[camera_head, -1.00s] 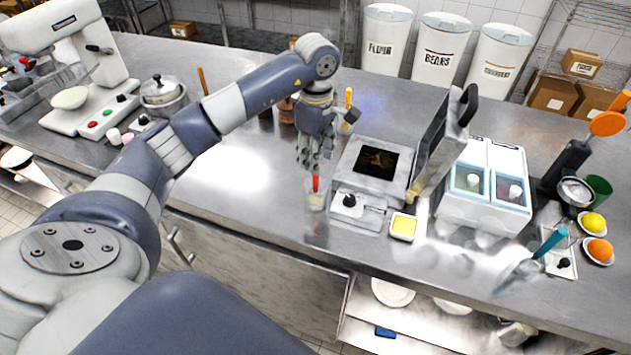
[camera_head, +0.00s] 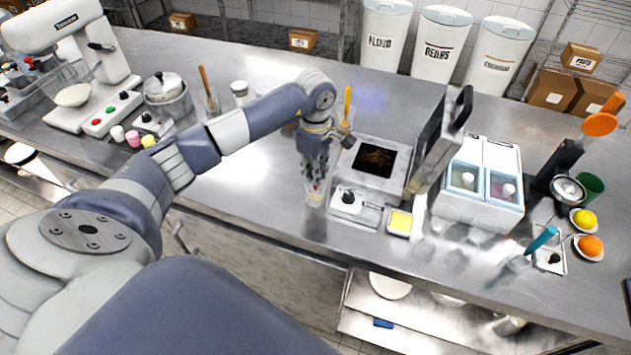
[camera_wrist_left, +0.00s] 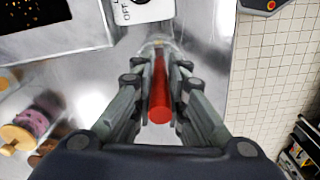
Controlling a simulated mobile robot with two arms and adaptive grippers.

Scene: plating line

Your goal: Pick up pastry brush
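The pastry brush (camera_wrist_left: 159,100) has a red handle and stands upright, seen end-on in the left wrist view. Its lower part is inside a small clear container (camera_head: 314,199) at the front of the counter. My left gripper (camera_head: 316,180) points down over this container. In the left wrist view, its fingers (camera_wrist_left: 159,85) lie close along both sides of the red handle and appear shut on it. In the head view, the fingers hide most of the handle. The bristles cannot be made out. My right gripper is not in view.
A grey device with a dark square screen (camera_head: 374,160) stands right of the gripper, with a switch box (camera_head: 345,203) in front. A yellow-filled dish (camera_head: 400,222) and a white two-bin unit (camera_head: 470,210) are farther right. The counter left of the container is clear.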

